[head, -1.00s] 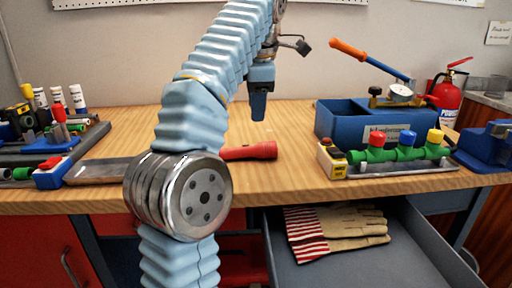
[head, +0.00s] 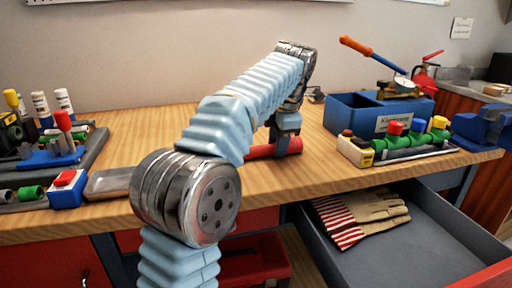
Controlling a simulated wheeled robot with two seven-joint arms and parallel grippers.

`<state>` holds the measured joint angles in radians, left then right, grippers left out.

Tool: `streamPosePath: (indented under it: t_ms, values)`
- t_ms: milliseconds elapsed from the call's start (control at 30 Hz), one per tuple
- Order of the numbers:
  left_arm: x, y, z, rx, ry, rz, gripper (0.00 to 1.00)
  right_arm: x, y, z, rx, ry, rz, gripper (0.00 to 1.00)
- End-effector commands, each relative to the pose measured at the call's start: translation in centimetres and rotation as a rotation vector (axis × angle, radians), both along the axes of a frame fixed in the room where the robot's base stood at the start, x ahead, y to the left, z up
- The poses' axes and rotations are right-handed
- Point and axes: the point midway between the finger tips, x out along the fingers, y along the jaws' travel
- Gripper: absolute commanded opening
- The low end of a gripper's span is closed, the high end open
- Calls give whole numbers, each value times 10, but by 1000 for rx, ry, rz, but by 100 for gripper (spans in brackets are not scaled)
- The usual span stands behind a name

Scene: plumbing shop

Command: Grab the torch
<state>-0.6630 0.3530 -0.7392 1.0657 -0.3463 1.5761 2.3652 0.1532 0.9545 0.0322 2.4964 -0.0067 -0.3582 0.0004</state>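The torch (head: 260,151) is red and lies on the wooden workbench (head: 120,131). Its wide head end (head: 296,145) shows just right of my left gripper. The rest of its body runs left and is hidden behind my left arm. My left gripper (head: 283,148) points down at the torch, with a finger in front of it near the head. I cannot tell whether the fingers are closed on it. My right gripper is out of view.
Markers and a red-buttoned box (head: 67,190) are at left. An open drawer (head: 420,215) below holds gloves (head: 362,215).

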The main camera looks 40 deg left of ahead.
Motion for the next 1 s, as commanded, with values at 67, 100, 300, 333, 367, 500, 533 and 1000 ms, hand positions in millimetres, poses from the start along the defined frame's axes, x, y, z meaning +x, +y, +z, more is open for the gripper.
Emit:
streamPosePath:
  t_ms: [67,100,300,333,367,500,533,1000]
  values:
    - [3,-4,-3,0,-1,0,37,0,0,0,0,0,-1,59]
    - [3,-5,-4,0,-1,0,37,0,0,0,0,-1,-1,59]
    - [3,-5,-4,-1,-2,0,37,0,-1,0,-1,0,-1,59]
    - [3,-5,-4,-1,-2,0,32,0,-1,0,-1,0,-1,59]
    - [3,-5,-4,-1,-1,1,27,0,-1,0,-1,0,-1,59]
    - [3,-4,-4,-1,-1,1,6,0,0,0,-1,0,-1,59]
    - [3,-4,-4,-1,-1,1,1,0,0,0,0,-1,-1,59]
    - [0,0,1,-1,-3,1,0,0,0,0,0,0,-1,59]
